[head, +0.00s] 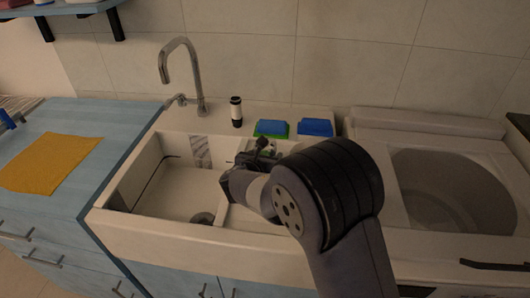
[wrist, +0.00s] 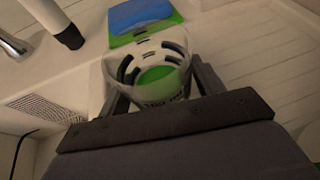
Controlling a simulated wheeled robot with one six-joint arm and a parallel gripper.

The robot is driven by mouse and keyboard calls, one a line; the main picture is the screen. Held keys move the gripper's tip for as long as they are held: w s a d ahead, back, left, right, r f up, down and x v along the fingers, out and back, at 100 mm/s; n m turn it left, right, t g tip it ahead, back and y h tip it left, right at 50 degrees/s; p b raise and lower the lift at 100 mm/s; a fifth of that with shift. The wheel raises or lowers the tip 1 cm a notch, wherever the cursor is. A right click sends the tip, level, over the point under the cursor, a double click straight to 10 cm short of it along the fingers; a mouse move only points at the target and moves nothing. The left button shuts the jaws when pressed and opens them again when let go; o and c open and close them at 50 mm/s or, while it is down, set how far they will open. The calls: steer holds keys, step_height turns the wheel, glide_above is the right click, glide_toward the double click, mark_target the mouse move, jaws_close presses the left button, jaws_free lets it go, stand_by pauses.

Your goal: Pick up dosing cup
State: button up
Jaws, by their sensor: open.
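The dosing cup (wrist: 150,66) is a clear, pale cup with dark markings, and green shows inside or through it. In the wrist view it sits between the two fingers of my gripper (wrist: 157,82), one finger on each side. The gripper is open. I cannot tell whether either finger touches the cup. In the head view my gripper (head: 246,170) is over the sink area, and my own arm hides much of what is around it.
A white double sink (head: 170,190) lies under my gripper. Behind it stand a faucet (head: 195,75), a dark-and-white bottle (head: 236,112), a green-and-blue sponge (head: 271,128) and a blue sponge (head: 316,127). A round basin (head: 450,190) is at the right.

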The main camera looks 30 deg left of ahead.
steer(key=c, duration=0.6)
steer(key=shift+c, duration=0.5)
steer(key=shift+r, duration=0.15)
